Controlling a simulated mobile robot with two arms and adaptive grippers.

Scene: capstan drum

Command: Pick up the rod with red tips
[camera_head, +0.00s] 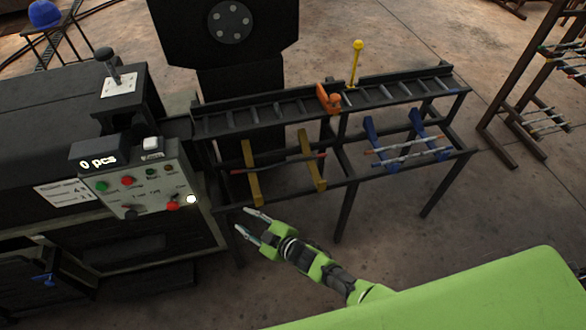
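A thin dark rod with red tips (280,164) lies across two yellow brackets on the front left of the black roller stand. Its red ends stick out past the brackets. My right gripper (241,219) is below and to the left of the rod, apart from it, in front of the stand. Its two fingers are spread and nothing shows between them. They point up and left in the picture. My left gripper is not in view.
The roller stand (262,111) carries an orange clamp (329,98) and a yellow-knobbed lever (356,62). Two blue brackets (371,136) to the right hold several pale rods (408,149). A control panel (148,184) stands left of my gripper. A rod rack (517,110) stands far right.

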